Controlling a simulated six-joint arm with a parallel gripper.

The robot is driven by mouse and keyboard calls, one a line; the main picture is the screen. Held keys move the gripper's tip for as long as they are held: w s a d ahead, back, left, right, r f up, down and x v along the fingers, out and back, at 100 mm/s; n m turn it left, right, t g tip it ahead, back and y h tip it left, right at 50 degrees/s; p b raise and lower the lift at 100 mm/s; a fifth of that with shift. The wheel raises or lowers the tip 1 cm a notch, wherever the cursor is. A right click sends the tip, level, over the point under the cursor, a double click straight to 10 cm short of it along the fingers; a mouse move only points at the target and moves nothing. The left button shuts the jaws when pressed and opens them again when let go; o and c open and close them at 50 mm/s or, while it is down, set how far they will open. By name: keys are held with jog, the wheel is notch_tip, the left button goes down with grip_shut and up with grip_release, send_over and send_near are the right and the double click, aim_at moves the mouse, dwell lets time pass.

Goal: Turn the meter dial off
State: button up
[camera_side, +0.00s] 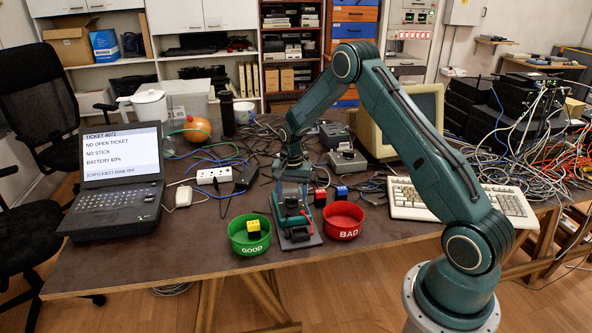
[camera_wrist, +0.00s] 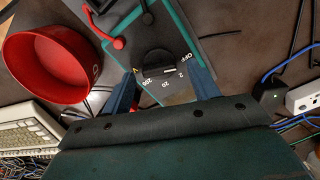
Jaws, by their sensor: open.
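The meter (camera_side: 302,238) lies on the table between the green and red bowls, mostly under my arm in the side view. In the wrist view its grey face (camera_wrist: 176,25) has a teal edge and a red lead plugged in. Its black dial (camera_wrist: 155,62) has marks OFF, 2, 20 and 200 around it. A pale line on the knob points right, toward the OFF and 2 side; I cannot tell exactly which mark. My gripper (camera_wrist: 163,78) is open, with one blue finger on each side of the dial. It points down over the meter in the side view (camera_side: 291,190). Contact is unclear.
The red BAD bowl (camera_side: 343,233) is close on the right and looks empty. The green GOOD bowl (camera_side: 249,249) holds a yellow block (camera_side: 253,228). Red (camera_side: 320,197) and blue (camera_side: 342,192) blocks stand behind. A laptop (camera_side: 118,180), cables and a keyboard (camera_side: 412,197) lie around.

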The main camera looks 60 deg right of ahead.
aim_at(292, 198)
notch_tip(292, 198, up, 14)
dwell(0.7)
jog(key=s+a+r+n+t, duration=0.1)
jog(key=s+a+r+n, duration=0.2)
jog(key=s+a+r, duration=0.4)
jog(key=s+a+r+n+t, duration=0.2)
jog(key=s+a+r+n, duration=0.3)
jog(key=r, duration=0.4)
jog(key=s+a+n+t, duration=0.1)
jog(key=s+a, duration=0.3)
jog(key=s, duration=0.5)
jog(key=s+a+n+t, duration=0.1)
jog(key=s+a+n, duration=0.3)
jog(key=s, duration=0.5)
jog(key=shift+a+r+n+t, duration=0.25)
jog(key=shift+n+t, duration=0.05)
